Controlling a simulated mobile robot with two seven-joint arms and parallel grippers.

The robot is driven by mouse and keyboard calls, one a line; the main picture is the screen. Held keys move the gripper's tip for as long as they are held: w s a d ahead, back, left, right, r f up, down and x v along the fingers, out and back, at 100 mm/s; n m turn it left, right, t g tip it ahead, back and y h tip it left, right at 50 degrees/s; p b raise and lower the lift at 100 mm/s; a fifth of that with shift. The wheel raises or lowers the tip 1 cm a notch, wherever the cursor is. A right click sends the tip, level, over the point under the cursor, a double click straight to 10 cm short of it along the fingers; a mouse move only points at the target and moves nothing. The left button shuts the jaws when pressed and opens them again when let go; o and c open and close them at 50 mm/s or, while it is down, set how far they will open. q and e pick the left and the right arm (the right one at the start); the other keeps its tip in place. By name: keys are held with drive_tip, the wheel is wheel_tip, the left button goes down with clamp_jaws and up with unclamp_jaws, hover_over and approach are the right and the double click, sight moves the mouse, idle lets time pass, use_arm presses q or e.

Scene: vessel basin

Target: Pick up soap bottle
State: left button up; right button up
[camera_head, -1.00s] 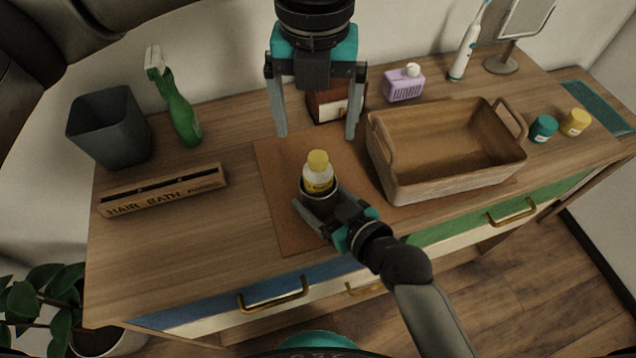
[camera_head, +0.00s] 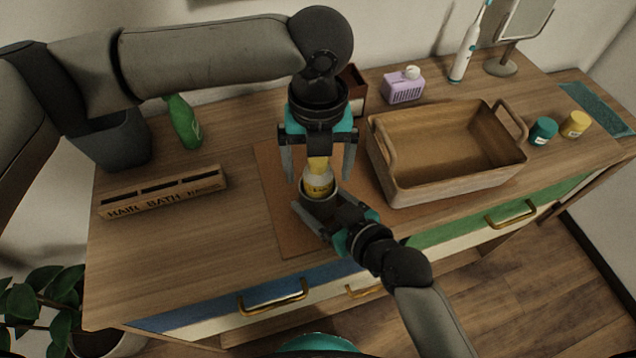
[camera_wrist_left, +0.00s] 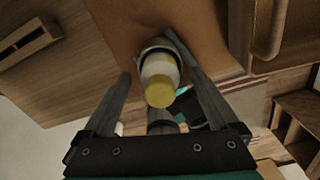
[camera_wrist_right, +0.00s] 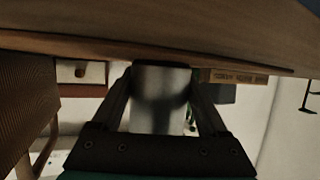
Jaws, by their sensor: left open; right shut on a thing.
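A small bottle (camera_head: 318,186) with a yellow cap and yellow label stands upright in a grey metal cup (camera_head: 320,204) over the brown mat (camera_head: 284,222). My left gripper (camera_head: 319,174) points down from above, open, with its fingers on either side of the bottle's cap. In the left wrist view the bottle (camera_wrist_left: 160,82) is between the spread fingers, with a gap on each side. My right gripper (camera_head: 316,208) is shut on the cup from the front. In the right wrist view the cup (camera_wrist_right: 160,98) fills the space between the fingers and hides the bottle.
An empty wooden basket (camera_head: 397,190) stands close on the right.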

use_arm(q)
drive_tip(key=shift+f, duration=0.6)
clamp_jaws()
idle(0.3)
